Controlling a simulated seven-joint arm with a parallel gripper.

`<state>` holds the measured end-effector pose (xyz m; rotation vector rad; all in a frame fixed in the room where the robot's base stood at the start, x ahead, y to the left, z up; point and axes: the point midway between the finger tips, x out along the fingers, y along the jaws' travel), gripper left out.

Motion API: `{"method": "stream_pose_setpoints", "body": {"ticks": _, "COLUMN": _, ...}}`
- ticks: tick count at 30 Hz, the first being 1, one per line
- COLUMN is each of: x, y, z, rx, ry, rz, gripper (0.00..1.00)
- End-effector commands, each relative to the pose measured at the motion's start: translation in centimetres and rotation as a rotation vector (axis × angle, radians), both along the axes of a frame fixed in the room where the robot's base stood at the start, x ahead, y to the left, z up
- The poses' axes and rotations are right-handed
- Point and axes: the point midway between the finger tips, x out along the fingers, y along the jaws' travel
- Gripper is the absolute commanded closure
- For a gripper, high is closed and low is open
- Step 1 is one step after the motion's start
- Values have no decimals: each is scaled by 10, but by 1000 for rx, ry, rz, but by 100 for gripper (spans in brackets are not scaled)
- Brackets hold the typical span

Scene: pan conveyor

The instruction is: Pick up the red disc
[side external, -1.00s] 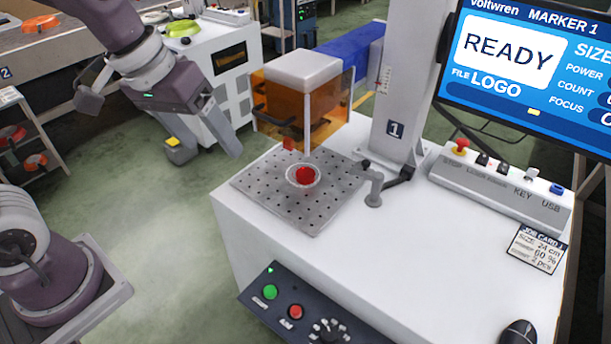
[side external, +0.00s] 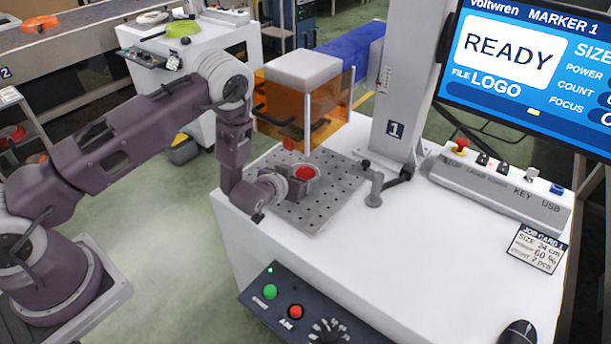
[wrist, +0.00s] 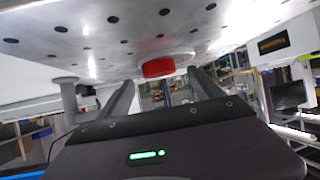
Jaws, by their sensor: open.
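The red disc (side external: 306,173) sits on a pale round ring (side external: 317,184) on the perforated metal plate (side external: 318,215) of the marking machine. My gripper (side external: 293,186) is low over the plate, just left of the disc, and partly covers the disc and ring. In the wrist view the red disc (wrist: 158,68) shows ahead, between the lines of the two fingers. The fingers of my gripper (wrist: 163,84) are spread and empty, with the disc beyond their tips. No contact with the disc shows.
An orange-tinted guard (side external: 330,110) stands behind the plate, with the machine's column (side external: 400,100) to the right. A small clamp lever (side external: 373,190) is at the plate's right edge. A button panel (side external: 300,310) is in front. The white table top (side external: 440,255) at right is mostly clear.

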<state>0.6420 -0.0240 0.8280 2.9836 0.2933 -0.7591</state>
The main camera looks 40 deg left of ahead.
Motion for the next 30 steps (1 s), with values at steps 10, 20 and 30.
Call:
{"method": "stream_pose_setpoints", "body": {"ticks": 10, "x": 24, "y": 5, "z": -14, "rx": 0, "ry": 2, "rz": 1, "gripper": 24}}
{"method": "stream_pose_setpoints", "body": {"ticks": 20, "x": 24, "y": 5, "z": -13, "rx": 1, "ry": 2, "rz": 0, "gripper": 79}}
{"method": "stream_pose_setpoints", "body": {"ticks": 30, "x": 24, "y": 5, "z": -11, "rx": 0, "ry": 0, "rz": 1, "gripper": 96}}
